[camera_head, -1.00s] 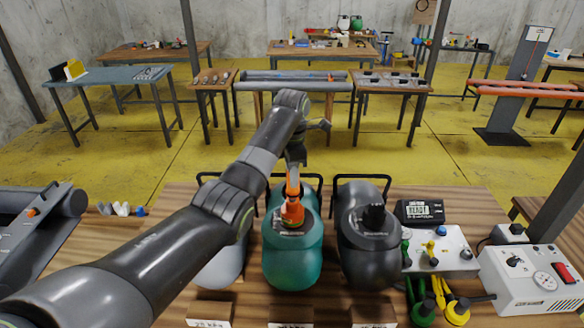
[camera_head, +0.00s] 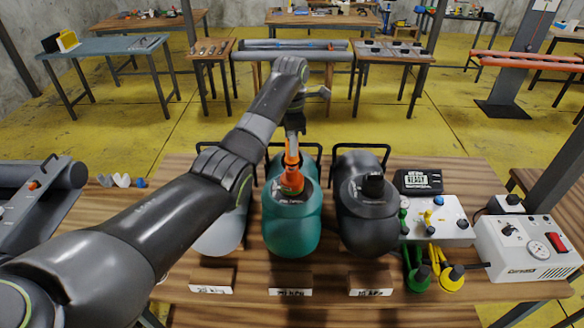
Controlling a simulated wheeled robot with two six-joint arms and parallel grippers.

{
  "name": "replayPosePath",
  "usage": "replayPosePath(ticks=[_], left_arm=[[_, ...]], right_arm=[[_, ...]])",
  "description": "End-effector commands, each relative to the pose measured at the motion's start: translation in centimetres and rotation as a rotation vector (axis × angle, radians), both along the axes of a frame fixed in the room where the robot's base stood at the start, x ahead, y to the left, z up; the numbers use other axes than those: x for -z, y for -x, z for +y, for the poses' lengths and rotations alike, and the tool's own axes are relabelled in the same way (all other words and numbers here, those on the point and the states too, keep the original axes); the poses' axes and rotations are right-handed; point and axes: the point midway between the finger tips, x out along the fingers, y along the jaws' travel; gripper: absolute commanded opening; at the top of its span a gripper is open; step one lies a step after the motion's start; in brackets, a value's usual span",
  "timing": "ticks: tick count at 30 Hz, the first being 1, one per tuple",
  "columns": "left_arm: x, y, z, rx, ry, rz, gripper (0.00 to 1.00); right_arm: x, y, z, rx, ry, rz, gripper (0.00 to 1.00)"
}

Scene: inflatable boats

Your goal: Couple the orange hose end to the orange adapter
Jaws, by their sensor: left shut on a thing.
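My left gripper (camera_head: 293,130) comes in from the left and points down over the middle, teal bulging body. It is shut on the orange hose end (camera_head: 292,153), whose upper part the fingers hide. Right below, the darker orange adapter (camera_head: 291,181) sits on top of the teal body (camera_head: 290,235). The two orange parts line up and look very close or touching; I cannot tell whether they are joined. My right gripper is not in view.
A dark grey body (camera_head: 368,225) stands right of the teal one, a light grey one (camera_head: 220,235) left, partly behind my arm. Green and yellow hose ends (camera_head: 450,277), a control panel (camera_head: 437,220) and a white gauge box (camera_head: 525,247) crowd the right.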

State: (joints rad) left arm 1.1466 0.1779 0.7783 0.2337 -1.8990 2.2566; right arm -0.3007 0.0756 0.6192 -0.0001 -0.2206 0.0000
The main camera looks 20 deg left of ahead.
Motion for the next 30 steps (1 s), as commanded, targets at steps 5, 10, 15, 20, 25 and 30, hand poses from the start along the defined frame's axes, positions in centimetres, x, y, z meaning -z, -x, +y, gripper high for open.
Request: replayPosePath(ticks=[5,10,15,20,25,30], left_arm=[[-0.04,-0.02,-0.01,0.0,-0.001,-0.001,0.06],[-0.04,-0.02,-0.03,0.0,-0.001,-0.001,0.06],[0.04,-0.02,-0.03,0.001,-0.001,-0.001,0.06],[0.29,-0.01,-0.03,0.001,0.0,0.0,0.06],[0.59,0.0,-0.02,0.001,0.0,0.0,0.06],[0.88,-0.01,-0.02,0.0,0.0,0.0,0.06]], right_arm=[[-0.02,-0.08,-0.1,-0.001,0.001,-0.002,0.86],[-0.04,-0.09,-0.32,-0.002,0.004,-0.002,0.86],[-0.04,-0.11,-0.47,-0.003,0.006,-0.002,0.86],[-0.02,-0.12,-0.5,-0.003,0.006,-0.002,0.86],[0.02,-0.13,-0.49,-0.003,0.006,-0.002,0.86],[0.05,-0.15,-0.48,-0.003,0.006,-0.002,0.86]])
